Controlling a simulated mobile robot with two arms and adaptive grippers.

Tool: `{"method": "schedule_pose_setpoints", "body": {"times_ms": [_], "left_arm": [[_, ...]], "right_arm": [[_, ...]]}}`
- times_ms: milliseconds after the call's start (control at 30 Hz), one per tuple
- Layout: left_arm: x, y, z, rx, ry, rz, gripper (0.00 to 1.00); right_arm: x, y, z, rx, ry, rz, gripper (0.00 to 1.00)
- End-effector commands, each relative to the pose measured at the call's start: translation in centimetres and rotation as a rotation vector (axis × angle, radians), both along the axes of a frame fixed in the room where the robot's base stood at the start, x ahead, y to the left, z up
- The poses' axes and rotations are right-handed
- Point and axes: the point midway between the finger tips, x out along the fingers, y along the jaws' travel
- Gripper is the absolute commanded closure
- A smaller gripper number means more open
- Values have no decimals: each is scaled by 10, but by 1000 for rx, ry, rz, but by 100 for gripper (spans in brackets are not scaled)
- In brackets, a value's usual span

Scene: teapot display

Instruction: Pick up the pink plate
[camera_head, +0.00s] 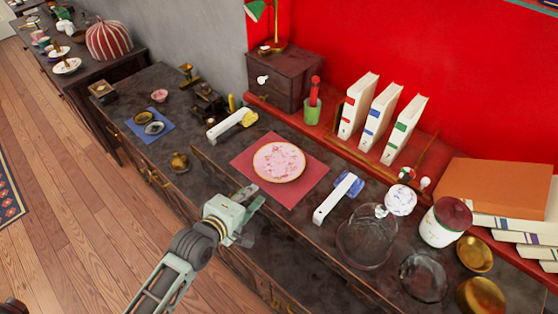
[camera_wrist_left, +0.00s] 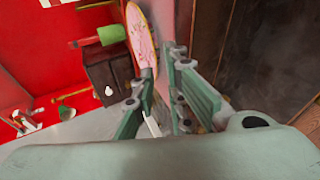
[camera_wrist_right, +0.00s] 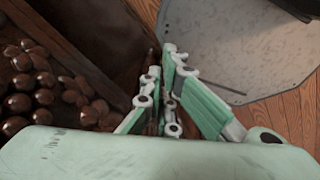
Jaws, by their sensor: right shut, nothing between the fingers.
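The pink plate (camera_head: 279,161) is round with a thin gold rim. It lies flat on a red square mat (camera_head: 299,192) on the dark cabinet top. My left gripper (camera_head: 252,197) is near the mat's lower left corner in the head view, apart from the plate. In the left wrist view the plate (camera_wrist_left: 140,35) shows just beyond the fingertips, and my left gripper (camera_wrist_left: 157,66) is open and empty. My right gripper (camera_wrist_right: 162,62) shows only in the right wrist view, shut and empty.
A glass dish (camera_head: 366,240) stands further right. White binders (camera_head: 381,115) and a small drawer box (camera_head: 284,78) stand at the back.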

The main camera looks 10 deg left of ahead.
Motion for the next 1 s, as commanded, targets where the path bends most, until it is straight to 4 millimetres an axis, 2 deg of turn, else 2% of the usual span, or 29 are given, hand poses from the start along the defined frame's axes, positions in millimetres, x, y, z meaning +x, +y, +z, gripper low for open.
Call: {"method": "schedule_pose_setpoints", "body": {"times_ms": [100,333,700,1000], "left_arm": [[12,-4,8,-52,-13,15,88],[30,-11,0,-56,-13,17,88],[65,-29,-18,-53,-12,17,88],[70,-31,-22,-55,-11,17,88]], "right_arm": [[-1,-5,3,-5,2,-3,100],[-6,-13,6,-15,10,-4,100],[-7,-12,18,-16,11,-2,100],[-7,-10,18,-13,11,0,100]]}}
